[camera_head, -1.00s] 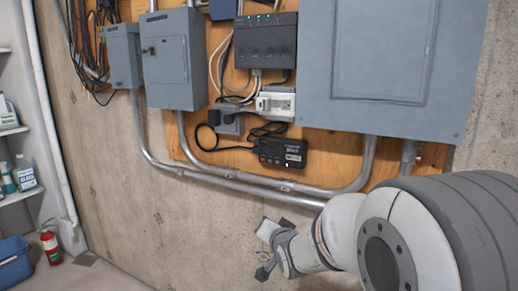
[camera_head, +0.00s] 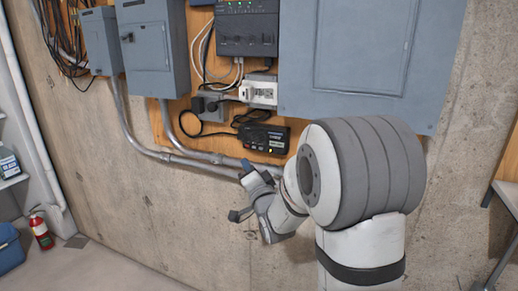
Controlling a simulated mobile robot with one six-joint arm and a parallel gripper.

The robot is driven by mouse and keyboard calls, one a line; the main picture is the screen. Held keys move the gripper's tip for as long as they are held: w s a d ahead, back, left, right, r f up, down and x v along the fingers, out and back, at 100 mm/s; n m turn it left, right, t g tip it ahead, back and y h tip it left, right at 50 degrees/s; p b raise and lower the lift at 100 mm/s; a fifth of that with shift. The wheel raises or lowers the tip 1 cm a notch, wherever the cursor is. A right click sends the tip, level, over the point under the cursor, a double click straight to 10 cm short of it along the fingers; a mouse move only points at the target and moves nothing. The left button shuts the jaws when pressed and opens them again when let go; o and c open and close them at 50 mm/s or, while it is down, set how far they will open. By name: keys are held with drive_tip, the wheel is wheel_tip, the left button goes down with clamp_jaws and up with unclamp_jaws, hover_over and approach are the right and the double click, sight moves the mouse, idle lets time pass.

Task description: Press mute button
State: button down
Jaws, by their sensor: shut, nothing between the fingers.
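A small black device (camera_head: 263,139) is mounted on the wooden board below the outlet. It has a few small buttons, some reddish, along its lower edge and a pale label. Its markings are too small to read, so I cannot tell which button is mute. My gripper (camera_head: 251,177) is shut and empty. It is in front of the wall, below and slightly left of the device in the picture, and looks apart from it. My arm hides part of the wall to the right of the device.
Metal conduit (camera_head: 205,160) runs just below the device. A white outlet (camera_head: 259,93) with plugs and cables is above it. A large grey panel (camera_head: 365,55) is at upper right, a grey box (camera_head: 152,48) at left. A fire extinguisher (camera_head: 41,232) stands on the floor.

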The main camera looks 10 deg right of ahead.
sight(261, 149)
drive_tip(key=w+d+p, duration=0.1)
drive_tip(key=w+d, duration=0.3)
drive_tip(key=w, duration=0.2)
drive_tip(key=shift+w+d, duration=0.3)
drive_tip(key=shift+d, duration=0.1)
idle(1.8)
drive_tip(key=shift+w+d, duration=0.25)
drive_tip(key=shift+w+d+b, duration=0.2)
drive_tip(key=shift+w+b, duration=0.1)
drive_tip(key=shift+b, duration=0.2)
idle(0.4)
idle(0.4)
drive_tip(key=shift+s+a+b, duration=0.45)
drive_tip(key=shift+s+b, duration=0.05)
drive_tip(key=shift+s, duration=0.15)
